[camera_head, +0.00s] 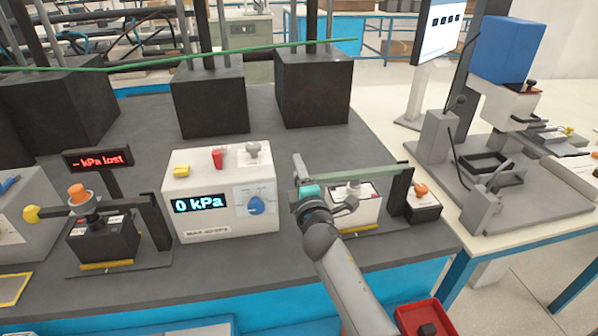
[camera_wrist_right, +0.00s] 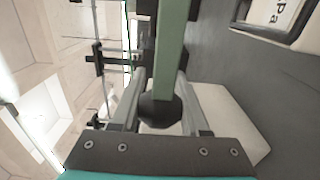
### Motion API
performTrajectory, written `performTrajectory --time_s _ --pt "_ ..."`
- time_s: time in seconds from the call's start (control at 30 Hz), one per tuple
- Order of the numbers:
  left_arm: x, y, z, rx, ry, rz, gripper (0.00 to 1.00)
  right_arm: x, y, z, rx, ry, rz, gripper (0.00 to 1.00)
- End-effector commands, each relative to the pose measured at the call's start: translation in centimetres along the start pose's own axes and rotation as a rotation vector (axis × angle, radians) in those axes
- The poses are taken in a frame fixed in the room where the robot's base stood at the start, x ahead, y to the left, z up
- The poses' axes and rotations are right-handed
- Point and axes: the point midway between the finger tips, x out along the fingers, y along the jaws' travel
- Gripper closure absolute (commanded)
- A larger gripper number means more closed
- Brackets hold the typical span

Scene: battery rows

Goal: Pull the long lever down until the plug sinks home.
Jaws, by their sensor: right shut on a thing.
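A long green lever (camera_head: 362,174) runs almost level from a dark post on the right to my right gripper (camera_head: 299,170). In the right wrist view the green lever (camera_wrist_right: 171,40) passes between the two fingers, with a dark round knob (camera_wrist_right: 160,109) at its near end. My right gripper is shut on the lever near this end. Under the lever stands a white box (camera_head: 362,213) with a grey fitting on top, partly hidden by my wrist. My left gripper is not in view.
A white console (camera_head: 222,230) reading "0 kPa" stands left of the lever. Further left is another dark lever with a yellow knob (camera_head: 31,214) and an orange cap (camera_head: 77,193). A red tray (camera_head: 404,314) lies at the front. Dark blocks (camera_head: 312,90) stand behind.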

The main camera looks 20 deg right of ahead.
Motion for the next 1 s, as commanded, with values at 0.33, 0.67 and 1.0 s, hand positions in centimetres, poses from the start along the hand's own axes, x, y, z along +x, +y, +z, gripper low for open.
performTrajectory --time_s 0.33,0.67,1.0 --pt "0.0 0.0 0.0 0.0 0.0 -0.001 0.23 -0.2 -0.8 0.1 -0.012 -0.002 -0.016 0.45" --pt "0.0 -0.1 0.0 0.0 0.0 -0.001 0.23 -0.1 -0.5 0.1 -0.007 -0.002 -0.01 0.25" --pt "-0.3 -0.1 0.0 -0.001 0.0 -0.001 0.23 -2.0 -0.4 0.0 -0.006 -0.001 -0.01 0.25"
